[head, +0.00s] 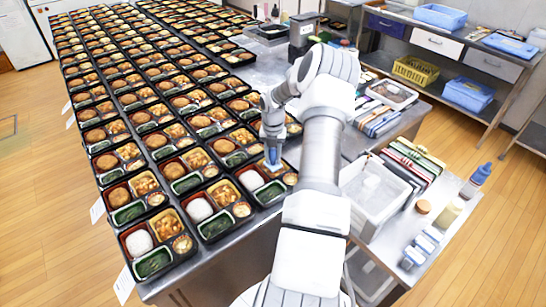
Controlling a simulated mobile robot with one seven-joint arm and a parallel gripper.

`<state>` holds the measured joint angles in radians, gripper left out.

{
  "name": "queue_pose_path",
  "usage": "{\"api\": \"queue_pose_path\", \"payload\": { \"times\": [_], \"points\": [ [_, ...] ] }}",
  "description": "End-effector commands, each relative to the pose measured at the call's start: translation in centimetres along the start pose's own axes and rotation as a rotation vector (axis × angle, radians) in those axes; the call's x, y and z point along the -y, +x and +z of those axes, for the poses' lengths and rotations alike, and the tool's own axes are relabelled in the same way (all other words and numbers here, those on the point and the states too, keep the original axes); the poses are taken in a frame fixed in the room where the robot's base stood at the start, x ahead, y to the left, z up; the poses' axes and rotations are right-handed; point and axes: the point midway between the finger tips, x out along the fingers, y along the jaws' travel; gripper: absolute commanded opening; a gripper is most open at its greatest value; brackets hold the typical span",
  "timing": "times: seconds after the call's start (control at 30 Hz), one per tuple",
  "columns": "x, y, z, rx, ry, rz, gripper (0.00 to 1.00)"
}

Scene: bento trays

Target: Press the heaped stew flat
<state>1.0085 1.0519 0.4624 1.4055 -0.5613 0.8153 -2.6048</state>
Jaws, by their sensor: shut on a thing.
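My gripper (271,138) points down over the third bento tray of the nearest row and is shut on a small pale blue tool (272,158). The tool's lower end is at the stew compartment of that black bento tray (249,197). I cannot tell whether it touches the food. The stew there is mostly hidden by the tool and gripper. White rice (250,180) and dark greens (268,193) show in the same tray. Orange-brown stew (222,193) shows in the tray to the left, and more stew (166,223) in the nearest left tray.
Many filled bento trays stand close together on the steel table, leaving little free room around my gripper. To the right, a side counter holds a clear bin (375,190), a blue-capped bottle (478,178) and several small containers. A shelf with blue bins (468,94) stands behind.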

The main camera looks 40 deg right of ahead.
Motion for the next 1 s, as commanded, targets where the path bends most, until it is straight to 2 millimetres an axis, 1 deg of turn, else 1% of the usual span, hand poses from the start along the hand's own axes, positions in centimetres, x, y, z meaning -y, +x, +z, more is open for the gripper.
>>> {"api": "queue_pose_path", "payload": {
  "times": [0.17,1.0],
  "points": [
    [0.0,-0.9,0.0,0.000,0.000,0.000,0.00],
    [0.0,-7.7,0.0,0.000,0.000,0.000,0.00]
  ]
}}
